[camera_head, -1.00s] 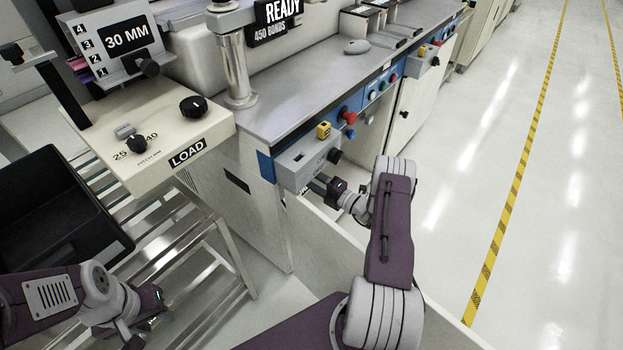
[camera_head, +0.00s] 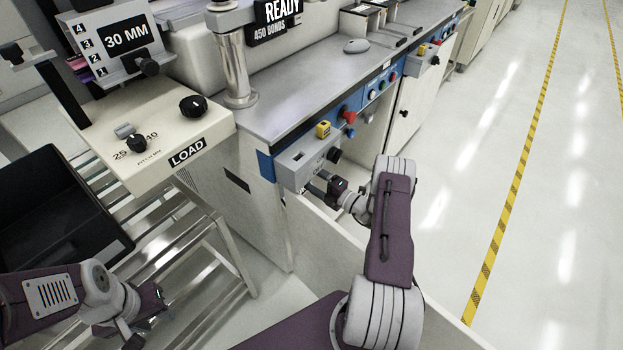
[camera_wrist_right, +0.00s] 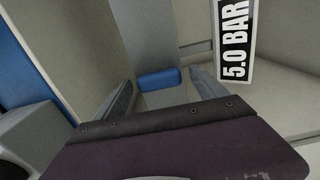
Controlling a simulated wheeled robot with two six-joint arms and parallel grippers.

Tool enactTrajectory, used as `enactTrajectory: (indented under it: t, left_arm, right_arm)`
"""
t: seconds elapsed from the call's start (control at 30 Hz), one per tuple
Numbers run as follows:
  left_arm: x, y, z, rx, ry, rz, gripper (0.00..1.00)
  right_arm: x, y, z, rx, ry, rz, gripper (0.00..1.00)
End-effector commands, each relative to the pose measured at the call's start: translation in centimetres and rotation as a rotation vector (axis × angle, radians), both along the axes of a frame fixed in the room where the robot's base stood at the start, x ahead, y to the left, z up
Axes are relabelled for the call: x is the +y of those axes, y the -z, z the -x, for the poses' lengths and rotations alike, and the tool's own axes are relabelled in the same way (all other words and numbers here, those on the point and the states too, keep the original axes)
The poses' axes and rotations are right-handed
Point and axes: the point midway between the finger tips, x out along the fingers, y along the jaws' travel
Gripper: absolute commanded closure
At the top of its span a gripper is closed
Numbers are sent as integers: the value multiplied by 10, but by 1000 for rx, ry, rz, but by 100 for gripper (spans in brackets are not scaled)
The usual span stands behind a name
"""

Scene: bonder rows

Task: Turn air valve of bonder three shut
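My right gripper (camera_head: 314,184) is at the front of the near bonder, just below a grey control box (camera_head: 308,158). In the right wrist view its two fingers (camera_wrist_right: 160,96) are spread apart with a gap between them. A small blue block (camera_wrist_right: 160,78), possibly the valve's handle, shows in that gap, in front of a grey upright. I cannot tell whether the fingers touch it. A "5.0 BAR" label (camera_wrist_right: 235,40) is to its right. In the head view the blue block is hidden. My left gripper (camera_head: 150,312) is at the lower left, away from the bonder; its fingers are unclear.
A beige LOAD unit (camera_head: 160,150) and a black bin (camera_head: 50,215) stand on the left. The grey bench top (camera_head: 300,85) holds a mouse (camera_head: 356,46). Floor at right is clear.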

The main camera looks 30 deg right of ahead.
Motion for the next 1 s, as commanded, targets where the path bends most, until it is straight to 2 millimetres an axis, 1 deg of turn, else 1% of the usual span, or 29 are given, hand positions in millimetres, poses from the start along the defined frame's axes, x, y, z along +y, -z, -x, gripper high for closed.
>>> enactTrajectory:
  t: [0.17,0.23,0.37,0.5,0.63,0.77,1.0]
  left_arm:
    - [0,-1,0,0,0,0,64]
    - [0,-3,0,0,0,0,64]
    - [0,-12,0,0,0,0,64]
    - [0,-20,0,0,0,0,64]
    - [0,-22,0,0,0,0,64]
    - [0,-23,0,0,0,0,64]
    - [0,-22,0,0,0,0,64]
  right_arm:
    - [-1,-1,0,-2,1,1,18]
    - [-4,-2,6,-1,3,2,18]
    - [-15,-4,30,0,7,0,18]
    - [-26,-3,59,0,7,0,18]
    - [-33,-2,77,0,4,0,18]
    - [-35,0,84,0,2,1,18]
    - [-35,0,84,-1,1,1,18]
